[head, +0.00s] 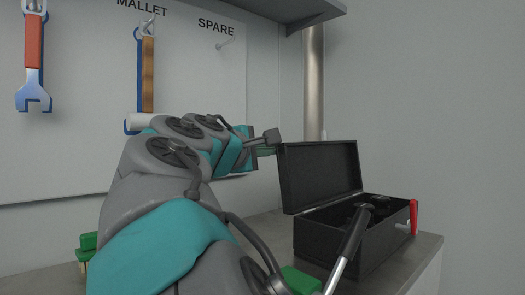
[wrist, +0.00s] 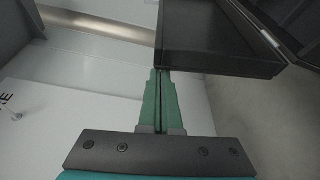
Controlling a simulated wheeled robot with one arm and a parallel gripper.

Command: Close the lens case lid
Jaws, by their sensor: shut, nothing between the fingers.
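The lens case (head: 345,243) is a black box on the counter at the right of the head view. Its lid (head: 322,175) stands open, raised about upright at the back left side of the box. In the wrist view the lid (wrist: 215,42) shows at the top right, with the case interior beyond it. My gripper (wrist: 160,75) is shut and empty, its green fingers together. The fingertips are at the lid's near edge in the wrist view; I cannot tell whether they touch. In the head view my gripper (head: 266,151) is just left of the lid, near its upper edge.
Dark items (head: 370,207) lie in the case. A red object (head: 413,216) stands at its right end. A metal post (head: 314,85) rises behind. A pegboard with hanging tools, including a red wrench (head: 34,60), is at left. Green objects (head: 300,281) lie on the counter.

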